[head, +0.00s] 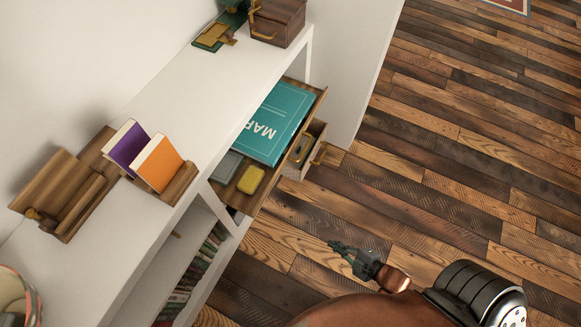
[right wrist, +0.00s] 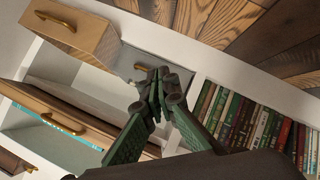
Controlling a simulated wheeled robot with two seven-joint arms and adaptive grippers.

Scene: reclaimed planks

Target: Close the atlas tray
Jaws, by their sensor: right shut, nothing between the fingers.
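The atlas tray (head: 316,103) is a wooden tray pulled out from under the white shelf top. A teal atlas (head: 272,125) marked "MAP", a grey box (head: 227,167) and a yellow box (head: 251,180) lie in it. In the right wrist view, the tray's wooden front (right wrist: 80,122) with its brass handle is at the left. My right gripper (head: 337,245) is out over the floor in the head view, apart from the tray. Its fingers (right wrist: 157,76) are shut and empty in the right wrist view. My left gripper is not in view.
A second drawer (head: 314,151) with a brass handle also stands open near the tray. Books (head: 207,250) fill a lower shelf. A wooden bookend holds purple and orange books (head: 158,163) on top, and a brown box (head: 276,22) stands farther back. The plank floor at right is clear.

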